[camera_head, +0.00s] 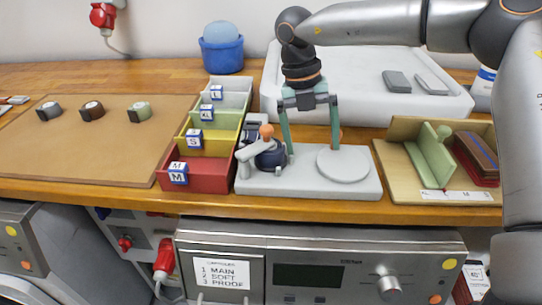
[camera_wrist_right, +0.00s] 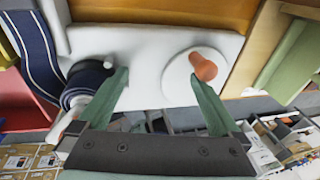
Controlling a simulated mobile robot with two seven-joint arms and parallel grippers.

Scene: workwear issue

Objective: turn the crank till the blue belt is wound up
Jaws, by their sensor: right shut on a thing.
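A light grey base (camera_head: 359,188) stands on the bench. On its left is a reel with the dark blue belt (camera_head: 270,155); the belt (camera_wrist_right: 37,50) also shows at left in the right wrist view. A round pale disc (camera_head: 343,166) is on its right, with an orange crank knob (camera_wrist_right: 203,66) at its edge. One fingertip is close beside the knob. Another orange knob (camera_head: 266,131) shows above the reel. My left gripper is out of view.
Coloured bins, the nearest one red (camera_head: 205,178), stand left of the base. A wooden tray (camera_head: 390,150) with a green divider is close on the right. A large white tray (camera_head: 361,68) lies behind. The brown mat (camera_head: 95,150) at left has several small rolls.

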